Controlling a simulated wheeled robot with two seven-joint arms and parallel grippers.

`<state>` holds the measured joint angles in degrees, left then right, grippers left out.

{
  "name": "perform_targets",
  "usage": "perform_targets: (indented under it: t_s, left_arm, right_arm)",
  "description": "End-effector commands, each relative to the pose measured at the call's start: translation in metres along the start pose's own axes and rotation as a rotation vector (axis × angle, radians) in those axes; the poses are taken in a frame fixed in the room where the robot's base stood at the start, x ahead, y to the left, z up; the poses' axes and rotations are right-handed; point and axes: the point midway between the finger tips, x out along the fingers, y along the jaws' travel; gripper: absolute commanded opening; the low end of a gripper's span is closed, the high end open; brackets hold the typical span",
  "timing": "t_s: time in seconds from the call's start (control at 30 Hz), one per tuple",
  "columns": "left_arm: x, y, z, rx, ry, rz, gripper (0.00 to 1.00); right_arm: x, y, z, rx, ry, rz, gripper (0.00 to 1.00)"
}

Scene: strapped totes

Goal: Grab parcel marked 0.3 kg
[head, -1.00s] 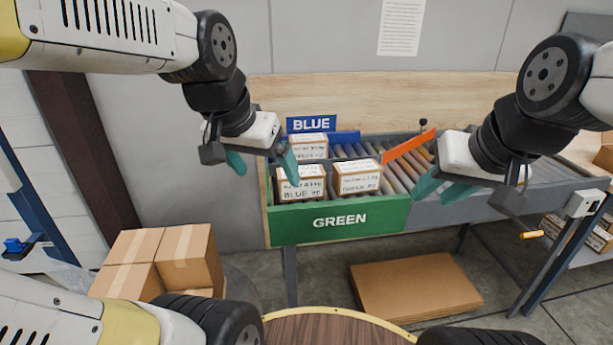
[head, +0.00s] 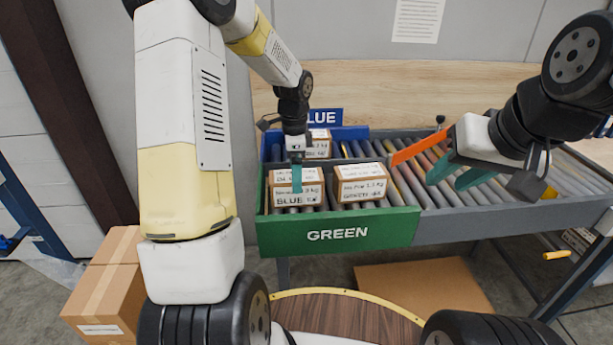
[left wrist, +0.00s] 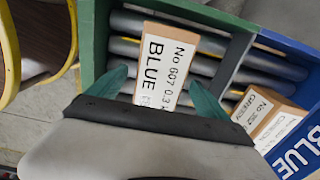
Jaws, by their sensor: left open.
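The parcel marked 0.3 kg (head: 284,196) is a small brown box with a white label reading BLUE. It lies on the rollers in the green-fronted bay, at its left side. In the left wrist view the parcel (left wrist: 168,62) shows No 607, 0.3 and BLUE. My left gripper (left wrist: 160,92) is open, pointing down over this parcel; its teal fingers show on either side of it, and contact cannot be told. In the head view my left gripper (head: 296,176) partly covers the parcel. My right gripper (head: 453,177) is open and empty near the orange bar.
A second labelled parcel (head: 361,184) lies just right in the same bay. A third parcel (head: 319,146) lies behind, in the blue bay. The green front wall (head: 337,234) and orange bar (head: 418,147) stand close by. Brown boxes (head: 107,293) stand lower left.

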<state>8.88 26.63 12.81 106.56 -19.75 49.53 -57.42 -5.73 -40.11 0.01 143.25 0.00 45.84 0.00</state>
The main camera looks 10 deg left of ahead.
Motion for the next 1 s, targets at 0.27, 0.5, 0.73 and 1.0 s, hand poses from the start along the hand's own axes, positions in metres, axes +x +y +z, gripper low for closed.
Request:
perform_targets:
  t_s: [0.27, 0.5, 0.73, 1.0]
  left_arm:
    - [0.037, 0.0, -0.002, -0.001, -0.001, 0.004, 0.89]
    - [0.063, -0.001, -0.003, -0.002, 0.0, 0.001, 0.89]
    - [0.064, -0.001, -0.002, -0.003, 0.001, 0.0, 0.89]
    - [0.064, -0.001, -0.002, -0.003, 0.001, 0.0, 0.36]
  right_arm:
    - [0.0, 0.0, 0.0, 0.0, 0.0, 0.0, 0.36]
    - [0.0, 0.0, 0.0, 0.0, 0.0, 0.0, 0.36]
    - [0.0, 0.0, 0.0, 0.0, 0.0, 0.0, 0.36]
    - [0.0, 0.0, 0.0, 0.0, 0.0, 0.0, 0.36]
